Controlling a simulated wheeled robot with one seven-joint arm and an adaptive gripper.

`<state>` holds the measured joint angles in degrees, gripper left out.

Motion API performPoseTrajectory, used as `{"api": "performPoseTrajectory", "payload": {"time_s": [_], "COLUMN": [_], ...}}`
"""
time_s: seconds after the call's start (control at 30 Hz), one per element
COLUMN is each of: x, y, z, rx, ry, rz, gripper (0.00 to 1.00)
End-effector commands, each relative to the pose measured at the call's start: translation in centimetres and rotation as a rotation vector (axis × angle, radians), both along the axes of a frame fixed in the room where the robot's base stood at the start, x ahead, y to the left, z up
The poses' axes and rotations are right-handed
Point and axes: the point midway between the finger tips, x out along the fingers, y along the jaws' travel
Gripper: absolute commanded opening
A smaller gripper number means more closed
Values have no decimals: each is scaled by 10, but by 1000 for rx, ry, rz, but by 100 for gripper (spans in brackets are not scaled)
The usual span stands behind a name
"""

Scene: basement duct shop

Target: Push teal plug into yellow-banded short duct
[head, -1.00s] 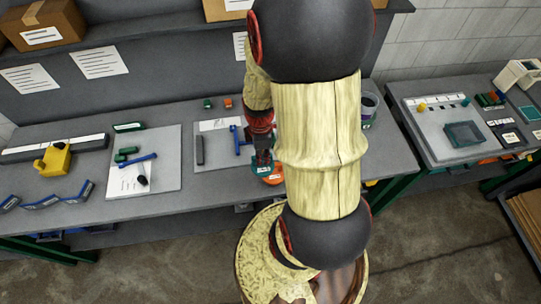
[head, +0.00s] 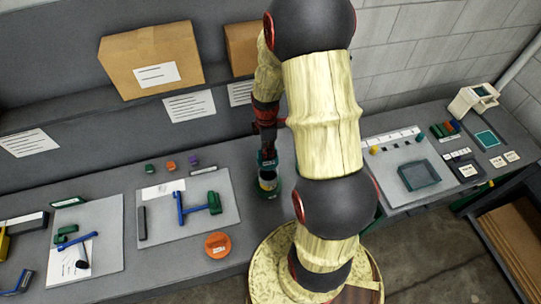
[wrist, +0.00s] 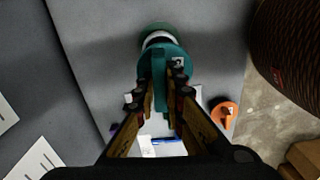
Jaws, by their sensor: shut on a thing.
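My gripper (head: 266,152) is shut on the teal plug (head: 267,164), gripping its upright tab. In the wrist view, my gripper (wrist: 166,85) has both fingers against the tab, and the plug's round teal disc (wrist: 178,60) shows beyond the fingertips. The yellow-banded short duct (head: 268,183) stands on the bench directly below the plug in the head view. The duct's pale wall also shows behind the disc in the wrist view (wrist: 156,38), above a green base. The plug covers the duct's mouth; I cannot tell how deep it sits.
An orange disc (head: 217,245) lies near the bench's front edge. A grey mat (head: 160,222) with blue and green tools is left of the duct. Small green, orange and purple pieces (head: 194,160) stand behind it. Another tray (head: 385,185) is to the right.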

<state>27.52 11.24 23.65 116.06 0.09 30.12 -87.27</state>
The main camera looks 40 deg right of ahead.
Motion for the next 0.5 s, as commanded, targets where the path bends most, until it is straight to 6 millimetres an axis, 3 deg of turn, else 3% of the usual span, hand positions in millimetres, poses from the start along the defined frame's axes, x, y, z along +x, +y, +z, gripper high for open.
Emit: {"api": "performPoseTrajectory", "payload": {"time_s": [0.27,0.5], "x": [2,2], "y": [-1,-1], "z": [-9,-31], "rx": [2,3], "ry": [3,5], "rz": [5,5], "gripper": [0,0]}}
